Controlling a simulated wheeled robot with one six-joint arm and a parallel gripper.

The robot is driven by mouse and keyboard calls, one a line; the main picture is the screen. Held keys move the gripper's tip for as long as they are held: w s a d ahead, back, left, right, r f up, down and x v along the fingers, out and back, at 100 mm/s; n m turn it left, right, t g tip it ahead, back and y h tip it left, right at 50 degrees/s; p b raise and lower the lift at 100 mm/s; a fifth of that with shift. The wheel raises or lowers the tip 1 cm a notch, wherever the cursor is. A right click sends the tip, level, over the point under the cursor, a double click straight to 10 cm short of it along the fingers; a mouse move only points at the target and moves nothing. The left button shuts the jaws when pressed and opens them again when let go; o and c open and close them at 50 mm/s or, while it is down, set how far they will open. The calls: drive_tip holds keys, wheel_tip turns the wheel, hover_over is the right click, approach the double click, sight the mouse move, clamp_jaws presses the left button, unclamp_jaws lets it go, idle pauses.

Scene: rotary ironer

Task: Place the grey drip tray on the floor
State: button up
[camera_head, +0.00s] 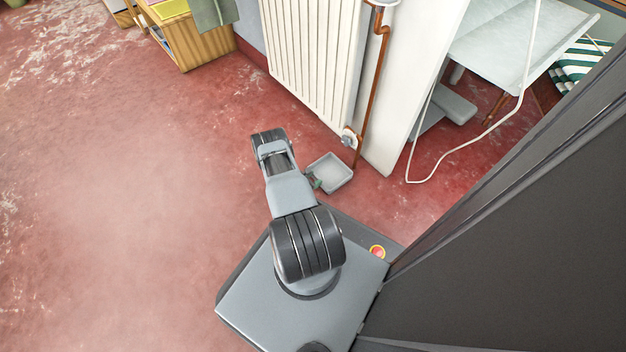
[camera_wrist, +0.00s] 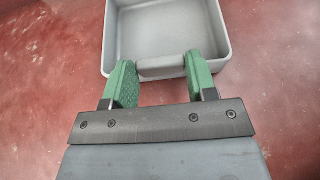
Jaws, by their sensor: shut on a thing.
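The grey drip tray (camera_head: 330,172) is a shallow, square, empty tray below the radiator valve in the head view. In the wrist view the tray (camera_wrist: 220,36) fills the top middle, with a rounded grip on its near wall. My gripper (camera_wrist: 161,72) has green fingers, one at each end of that grip, and is shut on it. In the head view my gripper (camera_head: 315,183) is mostly hidden behind my arm, with a bit of green at the tray's left edge. The tray looks level and close to the red floor; I cannot tell whether it touches.
A white radiator (camera_head: 312,60) with a valve (camera_head: 349,138) and a copper pipe (camera_head: 371,85) stands behind the tray. A white panel (camera_head: 410,85) and a looping white cord (camera_head: 425,182) are to the right. The red floor (camera_head: 120,200) at left is clear.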

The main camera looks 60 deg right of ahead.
drive_tip(key=shift+f, duration=0.1)
drive_tip(key=o, duration=1.2)
drive_tip(key=p+v, duration=0.4)
drive_tip(key=v, duration=0.8)
drive_tip(key=w+a+r+m+y, duration=0.2)
drive_tip(key=w+r+m, duration=0.1)
drive_tip(key=r, duration=0.7)
drive_tip(key=w+a+r+m+y, duration=0.1)
drive_tip(key=w+a+r+m, duration=0.25)
drive_tip(key=r, duration=0.55)
drive_tip(key=w+a+r+m+y, duration=0.1)
drive_tip(key=w+r+m+y, duration=0.15)
drive_tip(key=r, duration=0.75)
drive_tip(key=s+a+r+m+t+y, duration=0.1)
drive_tip(key=s+a+r+t+y, duration=0.1)
drive_tip(key=a+r, duration=0.4)
drive_tip(key=s+a+r+m+t+y, duration=0.2)
drive_tip(key=s+a+r+y, duration=0.1)
drive_tip(key=a+r, duration=0.4)
drive_tip(key=s+a+r+m+t+y, duration=0.2)
drive_tip(key=s+a+r+t, duration=0.1)
drive_tip(key=s+a+r, duration=0.2)
drive_tip(key=shift+a+r, duration=0.55)
drive_tip(key=shift+r, duration=0.3)
drive_tip(key=shift+a+r, duration=0.55)
drive_tip(key=shift+r, duration=0.3)
